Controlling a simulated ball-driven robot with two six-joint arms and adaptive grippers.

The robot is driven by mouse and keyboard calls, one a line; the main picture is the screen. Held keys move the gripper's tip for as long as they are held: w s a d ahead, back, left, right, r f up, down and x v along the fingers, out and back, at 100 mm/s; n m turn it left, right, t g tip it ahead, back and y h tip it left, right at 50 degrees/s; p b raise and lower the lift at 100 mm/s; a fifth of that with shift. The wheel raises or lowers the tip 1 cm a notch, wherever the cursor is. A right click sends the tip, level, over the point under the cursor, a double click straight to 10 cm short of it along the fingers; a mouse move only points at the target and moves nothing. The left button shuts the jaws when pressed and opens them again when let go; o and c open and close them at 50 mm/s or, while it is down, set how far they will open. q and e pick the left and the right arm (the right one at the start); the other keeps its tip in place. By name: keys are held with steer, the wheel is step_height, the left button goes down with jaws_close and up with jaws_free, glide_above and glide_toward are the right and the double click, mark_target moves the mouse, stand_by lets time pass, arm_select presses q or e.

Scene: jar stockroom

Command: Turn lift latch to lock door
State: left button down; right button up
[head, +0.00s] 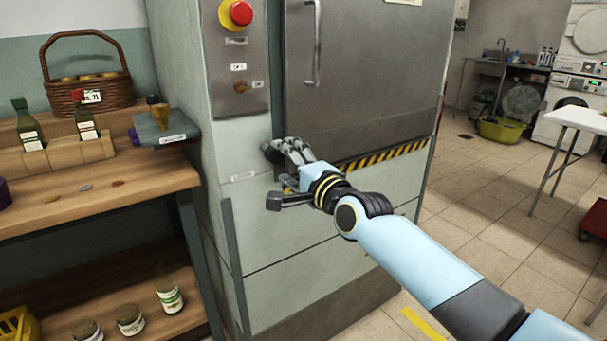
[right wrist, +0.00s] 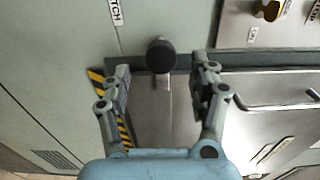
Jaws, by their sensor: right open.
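The lift door (head: 365,75) is a grey metal panel with a vertical bar handle. It looks closed in its pale green housing. The latch (right wrist: 161,56), with a round black knob and a short grey stem, sits at the door's edge. In the head view its dark knob (head: 269,152) shows just left of my right gripper (head: 291,150). In the right wrist view my right gripper (right wrist: 162,68) is open, with one finger on each side of the latch and visible gaps. The stem is partly seen between the fingers. My left gripper is not in view.
A control panel (head: 240,60) with a red button (head: 241,13) is above the latch. A latch label (right wrist: 117,12) is beside it. A wooden shelf (head: 140,181) with jars, bottles and a basket (head: 105,98) stands left. Tiled floor (head: 480,190) is open at right.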

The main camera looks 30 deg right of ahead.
steer(key=s, duration=0.6)
steer(key=shift+s, duration=0.25)
steer(key=shift+d+f, duration=0.1)
